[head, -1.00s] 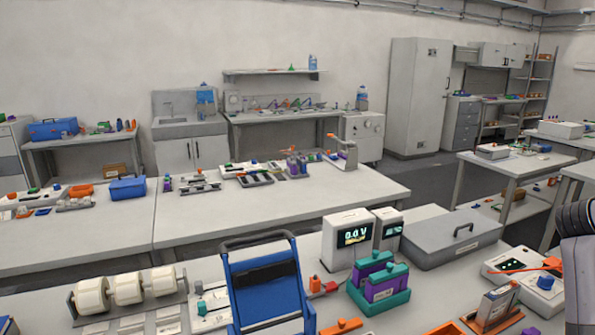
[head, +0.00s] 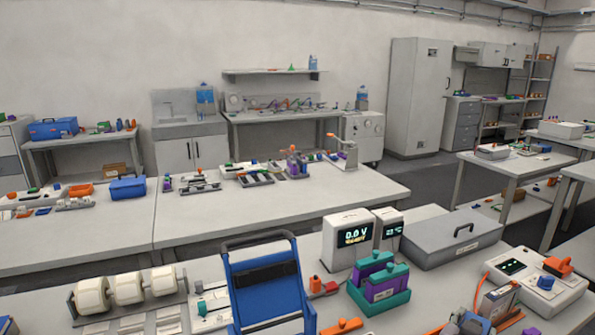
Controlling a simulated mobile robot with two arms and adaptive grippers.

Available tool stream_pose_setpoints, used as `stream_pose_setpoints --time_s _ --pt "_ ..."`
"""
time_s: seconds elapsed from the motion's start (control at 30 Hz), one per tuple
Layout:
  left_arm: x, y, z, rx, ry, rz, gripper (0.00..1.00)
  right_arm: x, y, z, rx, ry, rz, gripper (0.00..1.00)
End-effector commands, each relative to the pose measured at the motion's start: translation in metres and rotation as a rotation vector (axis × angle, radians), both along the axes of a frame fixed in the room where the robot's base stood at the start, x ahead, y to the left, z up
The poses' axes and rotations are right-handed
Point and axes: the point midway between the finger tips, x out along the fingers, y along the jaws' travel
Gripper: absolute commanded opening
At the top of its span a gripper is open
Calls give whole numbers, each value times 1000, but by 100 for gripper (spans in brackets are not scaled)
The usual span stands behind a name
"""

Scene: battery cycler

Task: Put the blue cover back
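A blue panel (head: 266,288) with a dark looped frame stands upright and tilted back on the near bench, at the bottom centre of the head view. Its lower end is cut off by the picture edge. I cannot tell whether this panel is the blue cover. A small grey shape (head: 468,321) shows at the bottom edge, left of an orange-trimmed box (head: 497,301). It may be the tip of my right gripper, but its fingers cannot be made out. My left gripper is not in view.
Near the panel stand white rollers (head: 129,288), a purple and teal block (head: 379,283), a display reading 0.0 V (head: 350,238), a closed grey case (head: 450,242) and a white device (head: 535,279). A blue box (head: 127,188) sits on the middle bench.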

Motion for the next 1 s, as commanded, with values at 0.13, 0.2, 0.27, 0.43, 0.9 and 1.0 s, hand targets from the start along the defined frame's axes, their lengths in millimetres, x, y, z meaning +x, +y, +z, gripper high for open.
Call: stream_pose_setpoints --time_s 0.13,0.2,0.27,0.43,0.9,1.0 --pt "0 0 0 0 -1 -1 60 -40 77 -12 7 2 135 11" --pt "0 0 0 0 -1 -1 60 -60 105 -10 8 0 180 11" --pt "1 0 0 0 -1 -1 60 -75 124 -7 8 -1 210 11" --pt "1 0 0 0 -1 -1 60 -107 153 6 4 -2 250 11" --pt "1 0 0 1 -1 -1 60 -50 150 57 -5 -15 461 11" --pt "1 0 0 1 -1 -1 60 -36 151 79 -6 -14 547 11"
